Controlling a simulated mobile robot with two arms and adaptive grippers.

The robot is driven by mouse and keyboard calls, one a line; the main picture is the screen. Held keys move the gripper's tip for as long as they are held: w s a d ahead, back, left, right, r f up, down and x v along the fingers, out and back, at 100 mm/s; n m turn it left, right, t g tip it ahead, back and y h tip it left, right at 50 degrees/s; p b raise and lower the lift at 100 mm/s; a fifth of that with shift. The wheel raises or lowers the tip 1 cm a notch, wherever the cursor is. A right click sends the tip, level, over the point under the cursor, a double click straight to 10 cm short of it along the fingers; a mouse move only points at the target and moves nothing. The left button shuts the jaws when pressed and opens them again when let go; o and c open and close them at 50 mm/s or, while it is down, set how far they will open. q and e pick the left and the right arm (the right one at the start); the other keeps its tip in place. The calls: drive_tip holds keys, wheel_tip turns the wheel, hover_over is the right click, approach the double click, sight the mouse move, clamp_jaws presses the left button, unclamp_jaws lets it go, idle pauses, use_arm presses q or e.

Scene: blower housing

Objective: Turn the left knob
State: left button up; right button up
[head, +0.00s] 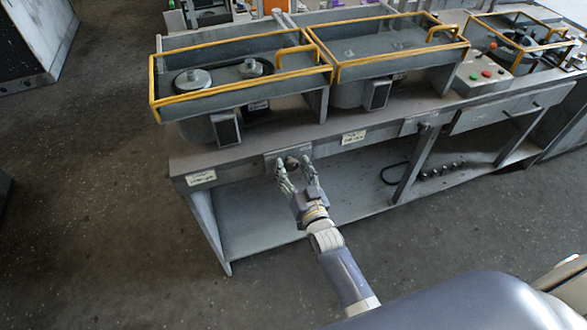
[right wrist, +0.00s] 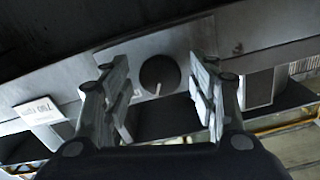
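The left knob (right wrist: 160,75) is round and dark with a pale pointer mark, set on a grey plate on the bench's front face. In the head view the knob (head: 291,162) shows small, partly hidden by my fingers. My right gripper (head: 298,172) is open in front of it. In the right wrist view the two fingers of the right gripper (right wrist: 160,98) stand apart on either side of the knob, with visible gaps, and nothing is held. My left gripper is not in view.
The grey bench (head: 255,135) carries yellow-railed trays (head: 400,63) and a button box (head: 482,75). White labels (head: 353,137) sit on its front face. A second plate (head: 417,124) is further right. The lower shelf (head: 275,233) is mostly bare; the floor at left is clear.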

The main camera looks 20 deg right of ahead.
drive_tip(key=c, duration=0.8)
drive_tip(key=shift+n, duration=2.6)
drive_tip(key=shift+c, duration=0.2)
drive_tip(key=o, duration=1.1)
drive_tip(key=shift+c, duration=0.2)
drive_tip(key=s, duration=1.2)
drive_tip(key=shift+d, duration=0.2)
